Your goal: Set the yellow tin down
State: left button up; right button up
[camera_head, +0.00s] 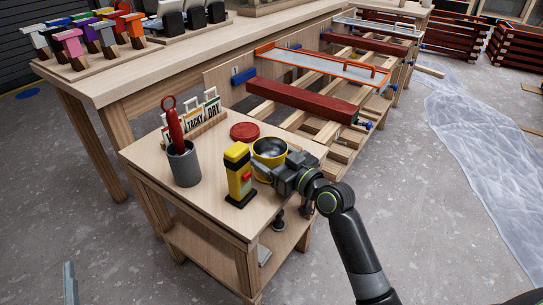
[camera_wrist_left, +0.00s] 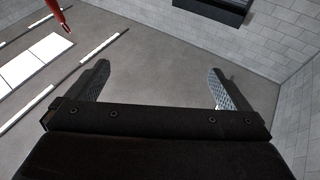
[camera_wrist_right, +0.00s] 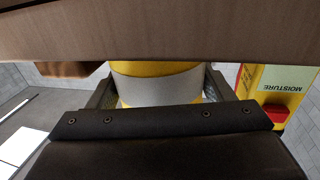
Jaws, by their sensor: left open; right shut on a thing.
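The yellow tin (camera_head: 268,149) is upright at the right side of the small wooden table (camera_head: 215,205), with a dark inside. My right gripper (camera_head: 270,171) is shut on it from the near right side. In the right wrist view the tin (camera_wrist_right: 160,90) shows yellow with a pale grey band between the fingers. The wooden edge (camera_wrist_right: 160,35) hides one end of it, so I cannot tell whether it touches the tabletop.
A yellow moisture meter (camera_head: 238,172) stands close left of the tin. A red round lid (camera_head: 244,131) lies behind. A grey cup (camera_head: 184,165) with a red-handled tool and a card rack (camera_head: 205,117) stand farther left. Red battens (camera_head: 305,100) lie beyond. The table's front is clear.

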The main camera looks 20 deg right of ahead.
pick_arm(q)
jog(key=shift+r, duration=0.15)
pick_arm(e)
jog(key=o, duration=1.3)
pick_arm(q)
jog(key=shift+s+d+r+t, duration=0.1)
jog(key=shift+s+r+t, duration=0.1)
jog(key=shift+r+t, duration=0.25)
